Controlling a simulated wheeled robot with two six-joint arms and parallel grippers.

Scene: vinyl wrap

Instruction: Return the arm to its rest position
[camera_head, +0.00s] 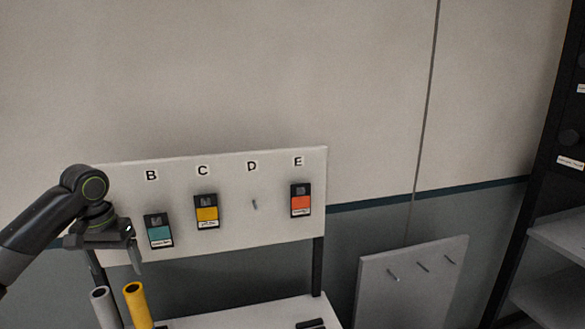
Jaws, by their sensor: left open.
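My left arm (42,222) comes in from the left edge, bent at a dark joint. My left gripper (120,243) is open and empty, in front of the left end of a white pegboard (240,237). One finger points down; the other is hard to make out. It is left of the teal sample card (159,231) under the letter B, and above two upright rolls, one grey-white (105,308) and one yellow (138,305). I cannot tell how far it is from the board. My right gripper is not in view.
A yellow card (207,211) hangs under C and an orange card (300,200) under E. Under D is a bare peg (255,204). A second board (385,297) with bare pegs stands lower right. A dark shelf rack (516,240) is at the right edge. The upper wall is clear.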

